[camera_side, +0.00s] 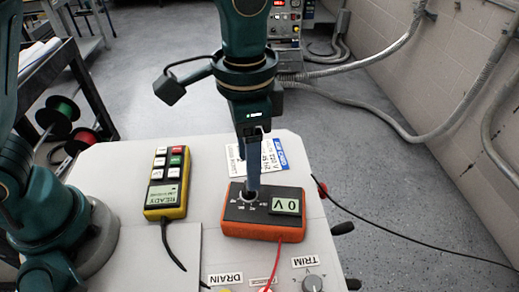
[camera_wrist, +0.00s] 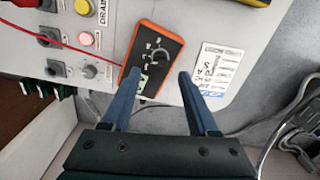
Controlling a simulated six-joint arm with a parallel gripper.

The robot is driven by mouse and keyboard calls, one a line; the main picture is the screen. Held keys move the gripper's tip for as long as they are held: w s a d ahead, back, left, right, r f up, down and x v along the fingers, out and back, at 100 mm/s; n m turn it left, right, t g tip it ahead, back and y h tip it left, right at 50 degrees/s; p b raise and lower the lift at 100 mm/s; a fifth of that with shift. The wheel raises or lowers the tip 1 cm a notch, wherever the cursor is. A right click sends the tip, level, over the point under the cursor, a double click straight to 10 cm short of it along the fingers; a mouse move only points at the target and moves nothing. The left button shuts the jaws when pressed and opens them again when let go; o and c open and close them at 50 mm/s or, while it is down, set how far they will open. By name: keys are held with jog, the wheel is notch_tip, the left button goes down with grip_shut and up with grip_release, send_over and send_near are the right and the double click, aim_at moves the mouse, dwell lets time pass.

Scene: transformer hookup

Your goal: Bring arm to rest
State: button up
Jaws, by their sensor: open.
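My gripper (camera_side: 250,188) points down over the orange multimeter (camera_side: 262,228) in the side view. Its blue fingers line up with the meter's dial. In the wrist view my gripper (camera_wrist: 161,73) is open, its two fingers apart with nothing held between them. The multimeter (camera_wrist: 170,50) lies beyond and between the fingertips there, its dial facing up and its display partly behind the left finger. The display reads 0 V in the side view. Whether a fingertip touches the meter cannot be told.
A yellow handset (camera_side: 164,212) reading READY lies left of the meter on the light panel (camera_side: 205,140). DRAIN and TRIM controls (camera_side: 312,283) sit at the front. A red lead (camera_side: 275,270) leaves the meter. A white label card (camera_side: 270,157) lies behind. Hoses run along the wall.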

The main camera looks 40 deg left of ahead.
jog(key=shift+w+a+r, duration=0.2)
jog(key=shift+w, duration=0.05)
jog(key=s+a+r+n+t, duration=0.2)
jog(key=s+a+r+n, duration=0.15)
jog(key=a, duration=0.25)
jog(key=s+a+r+n+t, duration=0.2)
jog(key=a+r+t, duration=0.1)
jog(key=a+r, duration=0.25)
jog(key=s+a+f+n, duration=0.2)
jog(key=s+f, duration=0.1)
jog(key=f, duration=0.1)
jog(key=shift+s+a+f+t, duration=0.2)
jog(key=shift+s+f+t, duration=0.1)
jog(key=shift+f, duration=0.1)
